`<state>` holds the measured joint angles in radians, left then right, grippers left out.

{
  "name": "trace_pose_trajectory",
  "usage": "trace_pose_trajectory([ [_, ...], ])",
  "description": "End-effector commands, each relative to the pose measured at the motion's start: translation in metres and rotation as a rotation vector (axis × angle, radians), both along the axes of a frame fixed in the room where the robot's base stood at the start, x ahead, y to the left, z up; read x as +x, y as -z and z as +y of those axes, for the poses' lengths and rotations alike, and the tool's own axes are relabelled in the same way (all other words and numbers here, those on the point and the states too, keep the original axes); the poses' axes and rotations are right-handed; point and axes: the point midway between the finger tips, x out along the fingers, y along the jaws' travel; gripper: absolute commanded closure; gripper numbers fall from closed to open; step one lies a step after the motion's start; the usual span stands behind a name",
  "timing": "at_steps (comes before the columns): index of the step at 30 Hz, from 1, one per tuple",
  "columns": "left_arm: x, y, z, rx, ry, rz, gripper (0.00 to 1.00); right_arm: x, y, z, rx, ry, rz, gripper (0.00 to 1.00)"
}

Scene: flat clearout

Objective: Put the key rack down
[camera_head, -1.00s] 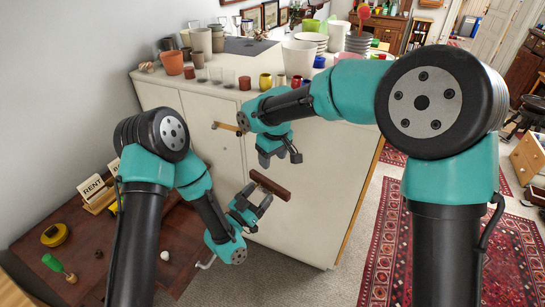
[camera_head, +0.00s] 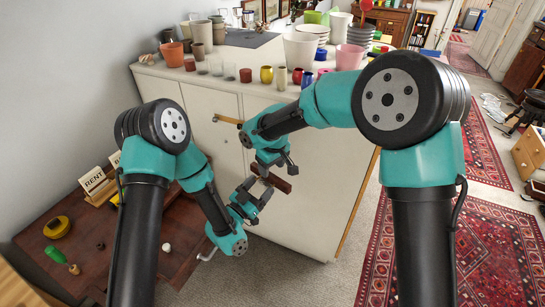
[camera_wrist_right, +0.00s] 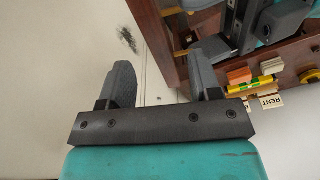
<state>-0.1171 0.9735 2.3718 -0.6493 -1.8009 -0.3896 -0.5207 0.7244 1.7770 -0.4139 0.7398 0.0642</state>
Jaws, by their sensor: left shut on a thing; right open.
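The key rack, a dark reddish-brown bar (camera_head: 281,184), is held in the air in front of the white cabinet in the head view. My left gripper (camera_head: 257,192) is shut on it from below left. My right gripper (camera_head: 277,167) is open just above the rack, its fingers pointing down near it; I cannot tell whether they touch. In the right wrist view the right gripper (camera_wrist_right: 165,75) has its fingers wide apart with nothing clearly between them. There the left gripper (camera_wrist_right: 240,25) shows at the top right. Its hold on the rack is partly hidden.
The white cabinet (camera_head: 310,210) carries several pots, cups and glasses on top. A red patterned rug (camera_head: 440,250) lies at right.

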Motion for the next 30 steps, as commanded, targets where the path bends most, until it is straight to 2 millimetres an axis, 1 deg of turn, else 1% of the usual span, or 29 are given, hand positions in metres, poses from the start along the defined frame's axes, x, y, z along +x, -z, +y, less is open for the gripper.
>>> trace_pose_trajectory([
  [1, 0.0, 0.0, 0.0, 0.0, 0.0, 0.0, 0.58, 0.0, 0.009, 0.0, -0.002, 0.0, 0.004, 0.42],
  [3, 0.0, 0.0, 0.0, 0.0, 0.0, 0.0, 0.58, 0.001, 0.019, 0.001, -0.001, 0.0, 0.004, 0.42],
  [9, 0.0, 0.0, 0.0, 0.0, 0.0, 0.0, 0.58, 0.003, 0.041, 0.003, -0.001, 0.001, 0.002, 0.42],
  [13, 0.0, 0.0, 0.0, 0.0, 0.0, 0.0, 0.58, 0.004, 0.046, 0.004, 0.001, 0.0, 0.001, 0.42],
  [21, 0.0, 0.0, 0.0, 0.0, 0.0, 0.0, 0.58, 0.004, 0.047, 0.004, 0.001, 0.0, 0.0, 0.42],
  [30, 0.0, 0.0, 0.0, 0.0, 0.0, 0.0, 0.58, 0.004, 0.046, 0.004, 0.001, 0.0, 0.0, 0.71],
])
